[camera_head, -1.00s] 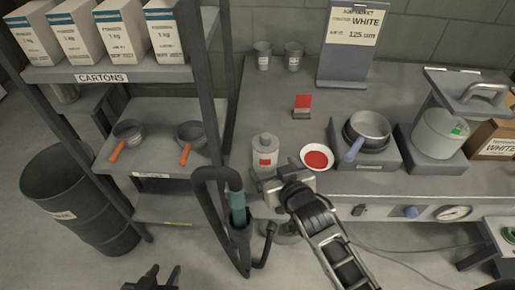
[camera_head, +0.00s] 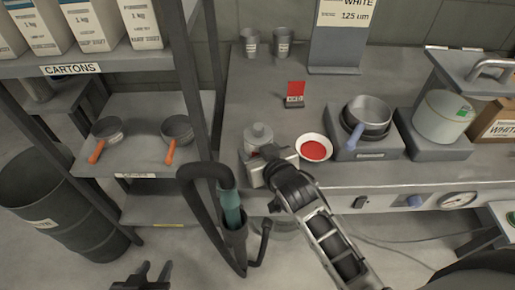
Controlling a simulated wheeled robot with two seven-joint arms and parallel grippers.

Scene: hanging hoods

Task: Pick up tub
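A grey-white lidded tub (camera_head: 258,136) stands near the front of the grey bench, left of a white dish with red contents (camera_head: 314,149). My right gripper (camera_head: 258,168), its arm coming in from the lower right, is right in front of the tub and hides its lower part. Its fingers are hidden behind its own wrist, so I cannot tell whether they touch the tub. My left gripper (camera_head: 154,268) is low at the bottom left, over the floor, with its dark fingers apart and empty.
A red card on a stand (camera_head: 295,94) is behind the tub. A pan (camera_head: 367,118) and a pot (camera_head: 440,117) stand to the right. A black hose loop (camera_head: 190,182) rises left of my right gripper. Shelves with cartons (camera_head: 92,24) and pans (camera_head: 178,130) fill the left.

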